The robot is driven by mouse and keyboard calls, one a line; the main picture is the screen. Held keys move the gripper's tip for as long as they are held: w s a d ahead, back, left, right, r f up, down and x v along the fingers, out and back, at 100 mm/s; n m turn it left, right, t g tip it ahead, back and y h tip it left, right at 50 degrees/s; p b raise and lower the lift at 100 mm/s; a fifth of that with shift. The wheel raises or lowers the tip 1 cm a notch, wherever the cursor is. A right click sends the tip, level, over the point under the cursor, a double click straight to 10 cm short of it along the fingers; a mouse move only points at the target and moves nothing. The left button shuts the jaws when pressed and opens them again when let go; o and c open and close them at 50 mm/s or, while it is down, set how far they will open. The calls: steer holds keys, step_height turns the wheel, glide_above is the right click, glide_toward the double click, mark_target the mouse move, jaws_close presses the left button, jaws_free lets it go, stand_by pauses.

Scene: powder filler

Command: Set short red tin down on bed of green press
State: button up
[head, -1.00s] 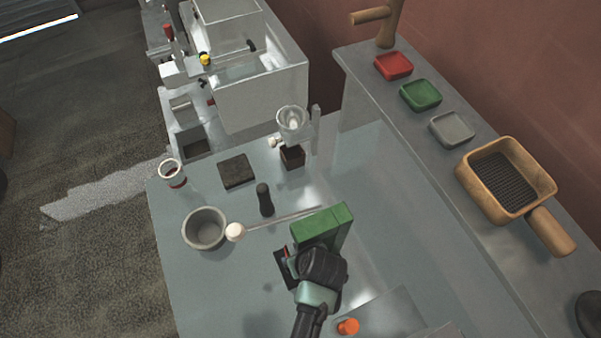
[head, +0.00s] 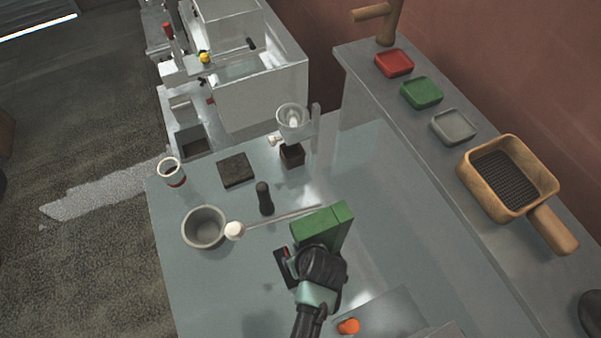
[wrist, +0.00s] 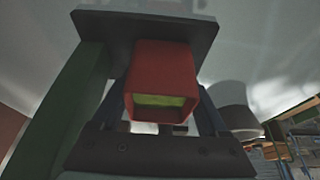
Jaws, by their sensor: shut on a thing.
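The green press (head: 322,226) stands on the table in the lower middle of the head view. Its green column (wrist: 62,110) rises at the left of the wrist view. Its dark flat bed (wrist: 148,28) lies across the top of the wrist view. The short red tin (wrist: 163,70) is in the middle there, between the fingers of my gripper (wrist: 163,98), with a yellow-green inside. The tin overlaps the bed; whether it touches it I cannot tell. In the head view my gripper (head: 298,264) is beside the press, and the tin is mostly hidden.
A grey bowl (head: 205,232), a white-tipped rod (head: 270,221), a dark tamper (head: 264,198) and a dark square pad (head: 237,170) lie left of the press. A red-banded cup (head: 171,173) stands at the table's left edge. An orange knob (head: 348,326) is near my arm.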

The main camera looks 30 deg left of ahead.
steer(key=shift+f, duration=0.1)
stand_by(0.3)
steer(key=o, duration=1.4)
steer(key=b+v, duration=0.1)
steer(key=v, duration=1.2)
